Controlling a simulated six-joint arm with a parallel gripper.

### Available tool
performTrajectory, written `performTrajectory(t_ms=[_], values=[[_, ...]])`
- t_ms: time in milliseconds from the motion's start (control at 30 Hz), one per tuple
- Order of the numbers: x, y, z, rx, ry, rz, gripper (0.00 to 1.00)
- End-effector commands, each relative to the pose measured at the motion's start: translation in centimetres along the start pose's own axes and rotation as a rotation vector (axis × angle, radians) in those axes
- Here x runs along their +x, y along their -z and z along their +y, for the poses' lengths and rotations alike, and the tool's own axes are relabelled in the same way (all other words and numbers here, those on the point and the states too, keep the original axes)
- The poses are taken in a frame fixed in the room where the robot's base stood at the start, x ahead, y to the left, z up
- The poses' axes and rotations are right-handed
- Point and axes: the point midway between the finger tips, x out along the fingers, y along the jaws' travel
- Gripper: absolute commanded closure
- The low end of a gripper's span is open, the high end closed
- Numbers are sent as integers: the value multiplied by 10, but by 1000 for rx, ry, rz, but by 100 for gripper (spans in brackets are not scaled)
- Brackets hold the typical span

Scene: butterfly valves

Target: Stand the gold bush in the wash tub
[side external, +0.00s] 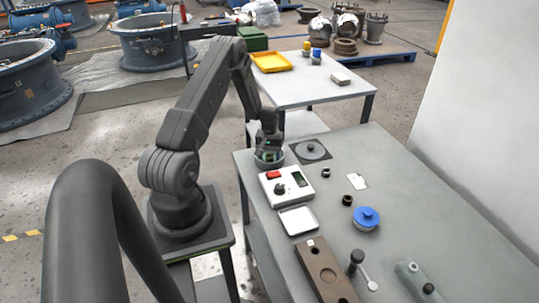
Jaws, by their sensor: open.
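My gripper (268,144) points down at the far left end of the grey workbench, over a round grey tub (279,163). Its jaws are open, and its fingertips are at or just inside the tub's rim. The tub is small in the picture and partly covered by my gripper. A small greenish patch shows between the fingers, too small to name. I cannot make out the gold bush; it may be hidden by my gripper or the tub wall.
Close to the tub are a dark square plate with a knob (311,149) and a white control box (286,186). Small dark rings (326,172), a white tray (298,220), a blue-lidded pot (366,218) and a brown block (325,272) lie nearer.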

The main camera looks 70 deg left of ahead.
Motion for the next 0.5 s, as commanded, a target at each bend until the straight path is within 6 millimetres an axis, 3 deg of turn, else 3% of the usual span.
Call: performTrajectory(t_ms=[167,500], values=[[-12,1,0,0,0,3,41],[-80,1,0,0,-1,5,41]])
